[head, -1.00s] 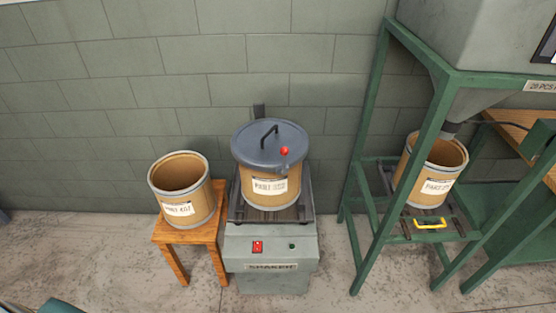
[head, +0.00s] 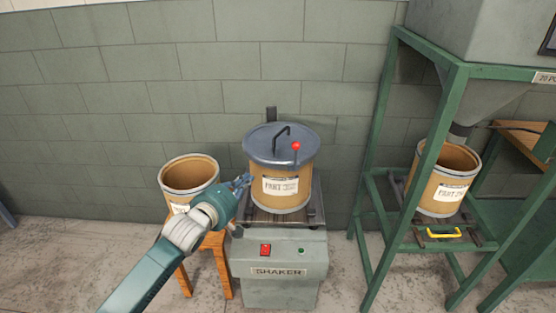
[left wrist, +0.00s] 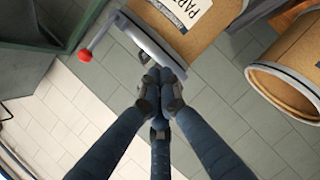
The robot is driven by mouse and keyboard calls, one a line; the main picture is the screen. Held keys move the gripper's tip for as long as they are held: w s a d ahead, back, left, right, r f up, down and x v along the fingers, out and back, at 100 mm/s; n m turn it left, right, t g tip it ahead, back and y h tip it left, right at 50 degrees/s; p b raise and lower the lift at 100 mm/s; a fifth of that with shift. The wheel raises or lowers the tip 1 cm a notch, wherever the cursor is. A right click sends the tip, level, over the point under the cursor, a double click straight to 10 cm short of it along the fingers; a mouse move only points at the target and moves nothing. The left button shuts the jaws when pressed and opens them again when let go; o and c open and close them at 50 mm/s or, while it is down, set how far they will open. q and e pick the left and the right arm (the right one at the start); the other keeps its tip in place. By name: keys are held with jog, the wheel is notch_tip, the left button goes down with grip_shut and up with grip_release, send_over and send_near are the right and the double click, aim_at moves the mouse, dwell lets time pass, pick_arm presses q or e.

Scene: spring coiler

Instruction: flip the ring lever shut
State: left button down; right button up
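The lidded drum (head: 268,200) stands on the shaker, with a grey lid (head: 270,146) and black handle. The ring lever (head: 296,147) has a red ball knob and stands up at the lid's front right edge. In the left wrist view the lever's red knob (left wrist: 84,56) sticks out from the grey ring (left wrist: 150,38) at upper left. My left gripper (head: 245,181) is beside the drum's left side, below the lid rim. In the left wrist view its fingertips (left wrist: 158,88) come together, with nothing visible between them. My right gripper is out of view.
An open drum (head: 188,174) stands on a wooden stool (head: 222,268) at left, behind my left arm. The shaker (head: 280,262) has a red switch and a green button. A green frame (head: 376,170) with another open drum (head: 440,190) stands at right. The wall is close behind.

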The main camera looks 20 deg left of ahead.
aim_at(295, 157)
pick_arm(q)
notch_tip(295, 157, up, 8)
jog(key=s+d+n+t+h, duration=0.1)
jog(key=d, duration=0.1)
jog(key=shift+r+b, duration=0.25)
jog(key=shift+b, duration=0.05)
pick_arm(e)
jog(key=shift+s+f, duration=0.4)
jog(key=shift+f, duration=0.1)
pick_arm(q)
jog(key=shift+w+d, duration=0.1)
jog(key=shift+d, duration=0.05)
jog(key=w+d+f+p, duration=0.1)
jog(key=w+d, duration=0.4)
jog(key=w, duration=0.5)
jog(key=shift+d+f+p, duration=0.15)
jog(key=shift+f+p, duration=0.05)
jog(key=shift+p, duration=0.4)
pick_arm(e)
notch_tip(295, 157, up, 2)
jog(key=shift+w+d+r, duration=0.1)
pick_arm(q)
jog(key=shift+r, duration=0.1)
